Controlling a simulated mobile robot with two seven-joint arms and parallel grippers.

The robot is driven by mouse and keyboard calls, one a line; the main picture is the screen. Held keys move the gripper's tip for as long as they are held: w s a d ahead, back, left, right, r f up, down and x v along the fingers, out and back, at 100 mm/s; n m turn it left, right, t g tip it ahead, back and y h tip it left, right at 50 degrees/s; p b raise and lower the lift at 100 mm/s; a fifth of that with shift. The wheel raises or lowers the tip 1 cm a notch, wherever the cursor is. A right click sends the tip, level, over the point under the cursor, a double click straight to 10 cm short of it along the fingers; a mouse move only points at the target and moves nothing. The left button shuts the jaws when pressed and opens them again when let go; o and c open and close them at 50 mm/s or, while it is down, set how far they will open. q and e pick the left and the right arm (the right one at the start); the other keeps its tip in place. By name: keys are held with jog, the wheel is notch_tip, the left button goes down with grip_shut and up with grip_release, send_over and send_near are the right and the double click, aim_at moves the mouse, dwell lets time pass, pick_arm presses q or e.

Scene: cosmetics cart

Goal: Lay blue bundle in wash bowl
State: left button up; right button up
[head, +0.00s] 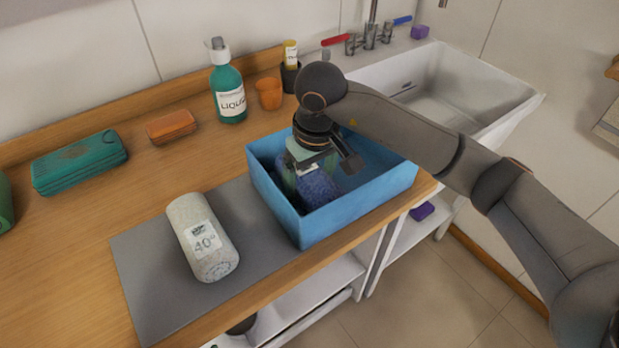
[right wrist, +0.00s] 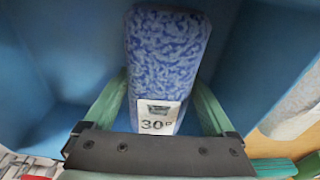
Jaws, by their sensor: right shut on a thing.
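The blue bundle (head: 318,187) is a mottled blue roll. In the right wrist view the bundle (right wrist: 165,55) shows a white label reading 30°. It is inside the walls of the blue rectangular wash bowl (head: 345,218). My right gripper (head: 312,168) reaches down into the bowl and is shut on the bundle, with its green fingers on either side in the right wrist view. Whether the bundle touches the bowl's floor I cannot tell. The blue walls of the bowl (right wrist: 60,50) surround it in the right wrist view. My left gripper is not in view.
A white roll (head: 190,228) labelled 40° lies on a grey mat (head: 140,270) left of the bowl. A teal bottle (head: 229,85), an orange cup (head: 269,93), an orange block (head: 171,126) and a green case (head: 80,162) stand behind. A white sink (head: 490,95) is at the back right.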

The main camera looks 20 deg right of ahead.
aim_at(314, 177)
jog(key=shift+f, duration=0.15)
jog(key=o, duration=1)
jog(key=r, duration=0.4)
jog(key=s+r, duration=0.1)
jog(key=r, duration=0.7)
jog(key=shift+s+d+r+b, duration=0.15)
jog(key=shift+s+d+b, duration=0.05)
jog(key=shift+d+b, duration=0.1)
